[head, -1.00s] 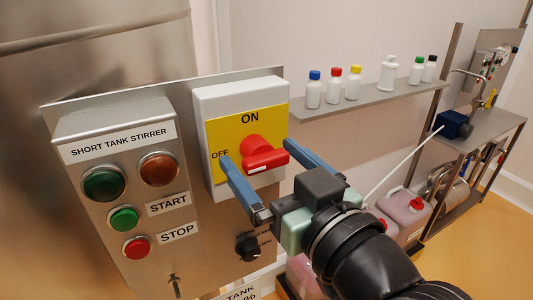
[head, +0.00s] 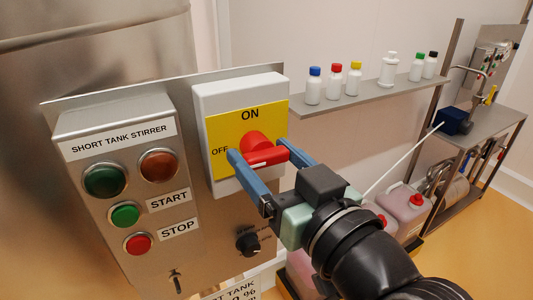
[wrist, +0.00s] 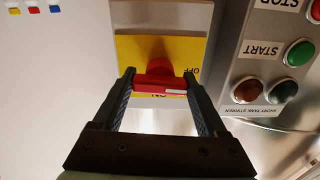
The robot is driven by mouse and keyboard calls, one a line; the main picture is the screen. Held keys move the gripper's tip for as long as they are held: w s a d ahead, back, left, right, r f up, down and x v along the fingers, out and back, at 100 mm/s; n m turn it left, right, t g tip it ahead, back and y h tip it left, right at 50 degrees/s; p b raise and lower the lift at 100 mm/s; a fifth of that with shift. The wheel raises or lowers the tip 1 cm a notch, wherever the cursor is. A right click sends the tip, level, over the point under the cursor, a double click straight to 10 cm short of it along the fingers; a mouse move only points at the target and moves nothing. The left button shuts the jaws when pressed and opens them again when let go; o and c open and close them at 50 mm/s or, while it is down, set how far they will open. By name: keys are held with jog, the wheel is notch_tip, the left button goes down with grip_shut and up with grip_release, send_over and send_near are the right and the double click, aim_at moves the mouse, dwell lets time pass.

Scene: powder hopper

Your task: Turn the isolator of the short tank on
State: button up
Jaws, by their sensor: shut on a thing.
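The isolator is a grey box (head: 240,87) with a yellow plate (head: 225,130) on the short tank's panel. ON is printed at the top of the plate and OFF at its left. Its red handle (head: 256,143) lies about level, its bar running sideways with a white mark along it. My gripper (head: 260,153) is shut on the red handle, one blue finger at each end of the bar. The wrist view shows the fingers on both sides of the red handle (wrist: 155,80). The handle's ends are partly hidden by the fingers.
Left of the isolator is the SHORT TANK STIRRER box (head: 115,130) with green, orange and red buttons. A small black knob (head: 248,243) sits below the isolator. A shelf (head: 370,98) with several bottles is at right, with pink containers (head: 405,208) below.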

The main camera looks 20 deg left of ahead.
jog(key=m+p, duration=0.2)
jog(key=m, duration=0.2)
jog(key=shift+r+m, duration=0.15)
jog(key=shift+m, duration=0.25)
jog(key=m+p, duration=0.3)
jog(key=m, duration=0.1)
jog(key=shift+m, duration=0.3)
jog(key=m+p, duration=0.4)
jog(key=m, duration=0.1)
jog(key=shift+p, duration=0.3)
jog(key=shift+m+p, duration=1.05)
jog(key=shift+m, duration=0.35)
jog(key=o, duration=1.3)
